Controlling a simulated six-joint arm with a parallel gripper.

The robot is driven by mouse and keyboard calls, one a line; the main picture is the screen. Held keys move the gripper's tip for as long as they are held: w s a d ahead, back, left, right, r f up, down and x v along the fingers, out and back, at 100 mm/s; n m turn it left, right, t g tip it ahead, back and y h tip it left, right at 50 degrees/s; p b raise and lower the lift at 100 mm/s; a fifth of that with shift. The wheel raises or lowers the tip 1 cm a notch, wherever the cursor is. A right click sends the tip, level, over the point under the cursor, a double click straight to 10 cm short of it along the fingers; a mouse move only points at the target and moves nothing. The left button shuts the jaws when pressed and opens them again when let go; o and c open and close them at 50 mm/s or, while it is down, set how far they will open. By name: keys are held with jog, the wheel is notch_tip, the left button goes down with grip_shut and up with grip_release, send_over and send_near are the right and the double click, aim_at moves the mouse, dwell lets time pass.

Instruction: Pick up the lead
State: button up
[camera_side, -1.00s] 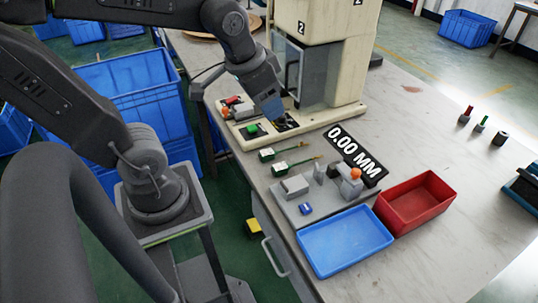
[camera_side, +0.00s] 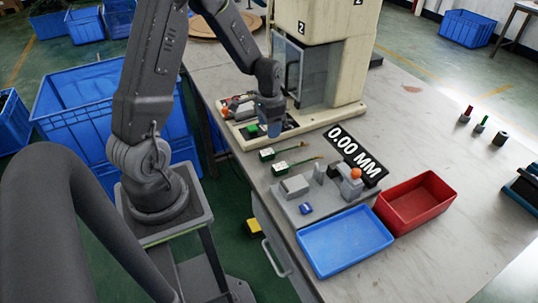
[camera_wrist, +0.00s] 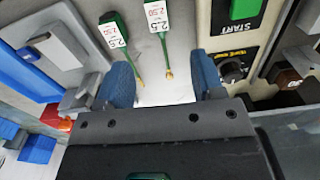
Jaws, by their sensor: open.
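Two leads lie side by side on the table, each with a green end, a white label and a thin tip. In the side view one lead (camera_side: 268,154) is nearer the machine and the other lead (camera_side: 280,168) is nearer the grey fixture. The wrist view also shows both leads, one at the left (camera_wrist: 115,30) and one at the right (camera_wrist: 157,28). My gripper (camera_side: 272,128) is above the machine's base, behind the leads. In the wrist view its two blue fingers are spread (camera_wrist: 163,82), with the leads' thin tips between or just beyond them. It holds nothing.
The cream machine (camera_side: 320,60) stands at the back, its green START button (camera_wrist: 243,8) close to my gripper's right. A grey fixture (camera_side: 322,204) with an orange knob, a blue tray (camera_side: 345,241), a red bin (camera_side: 416,201) and a 0.00 MM display (camera_side: 355,155) lie in front.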

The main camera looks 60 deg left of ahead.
aim_at(269, 151)
notch_tip(269, 151, down, 11)
jog(key=shift+s+d, duration=0.1)
jog(key=c, duration=1)
